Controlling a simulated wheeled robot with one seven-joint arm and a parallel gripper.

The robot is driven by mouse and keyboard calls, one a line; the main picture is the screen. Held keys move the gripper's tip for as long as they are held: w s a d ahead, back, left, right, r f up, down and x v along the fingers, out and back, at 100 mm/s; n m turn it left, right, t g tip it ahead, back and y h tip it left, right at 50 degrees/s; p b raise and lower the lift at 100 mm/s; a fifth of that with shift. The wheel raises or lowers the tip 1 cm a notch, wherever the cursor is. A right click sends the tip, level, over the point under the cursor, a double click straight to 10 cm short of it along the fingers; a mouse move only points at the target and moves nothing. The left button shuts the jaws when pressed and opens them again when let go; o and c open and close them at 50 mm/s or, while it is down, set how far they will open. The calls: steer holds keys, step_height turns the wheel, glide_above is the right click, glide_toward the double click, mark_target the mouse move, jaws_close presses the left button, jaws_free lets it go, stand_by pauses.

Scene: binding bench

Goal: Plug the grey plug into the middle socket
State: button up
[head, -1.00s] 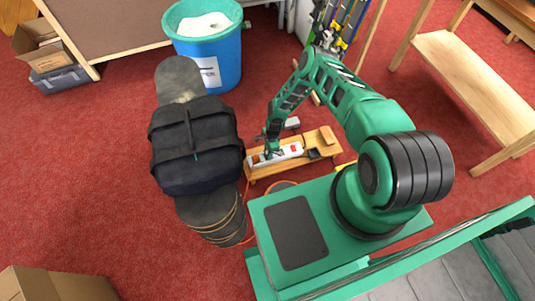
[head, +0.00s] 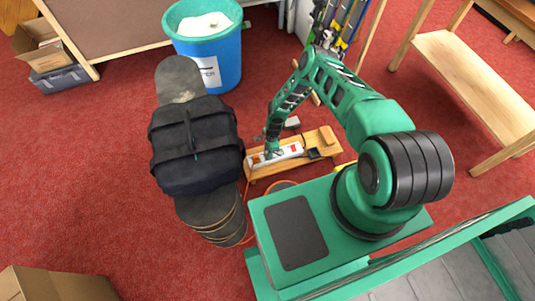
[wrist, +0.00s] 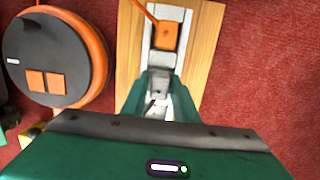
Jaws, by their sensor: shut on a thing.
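The white socket strip (head: 288,152) lies on a wooden board (head: 325,152) on the floor. In the wrist view the strip (wrist: 167,59) runs up the picture, with an orange plug (wrist: 166,36) in the socket at its upper end. My gripper (head: 270,149) is down at the strip. In the wrist view my gripper (wrist: 161,84) is shut on the grey plug (wrist: 160,86), of which only a small part shows between the fingers. It is over the strip just below the orange plug. The fingers hide the socket there, and I cannot tell whether the plug is seated.
An orange and black cable reel (wrist: 58,52) lies beside the board. A blue bin (head: 210,60) stands behind. A small grey box (head: 292,123) is just beyond the board.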

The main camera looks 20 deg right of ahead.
steer(key=o, duration=1.1)
steer(key=r, duration=0.3)
steer(key=d+r, duration=0.1)
steer(key=r, duration=0.6)
steer(key=shift+w+d+r, duration=0.15)
steer(key=shift+d+r, duration=0.05)
steer(key=shift+r, duration=0.15)
